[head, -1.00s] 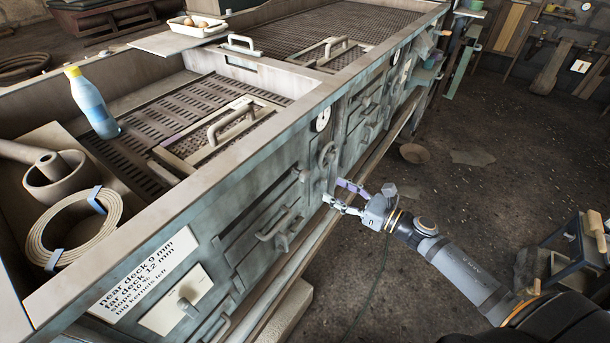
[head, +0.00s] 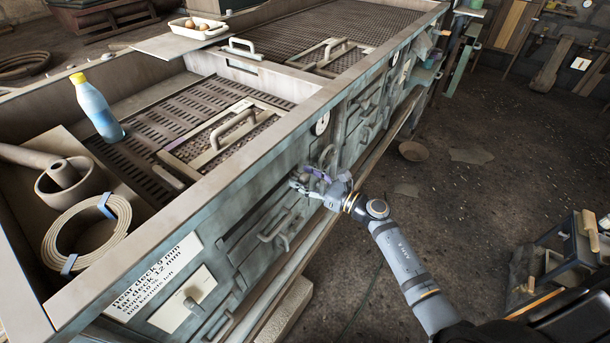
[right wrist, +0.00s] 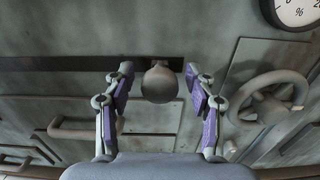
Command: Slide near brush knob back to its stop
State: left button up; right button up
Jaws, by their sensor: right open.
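The near brush knob (right wrist: 159,84) is a round grey knob at the right end of a dark horizontal slot (right wrist: 60,64) in the machine's side panel, in the right wrist view. My right gripper (right wrist: 158,88) is open, with one purple-padded finger on each side of the knob and a visible gap at both sides. In the head view, my right gripper (head: 308,182) is close against the machine's side below the dial, and the knob is small and partly hidden there. My left gripper is not in view.
A handwheel (right wrist: 268,98) and a dial (right wrist: 295,10) are right of the knob. Bar handles (right wrist: 85,128) sit below the slot.

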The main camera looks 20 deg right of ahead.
jog(key=shift+c, duration=0.4)
grip_shut()
jog(key=shift+s+a+f, duration=0.1)
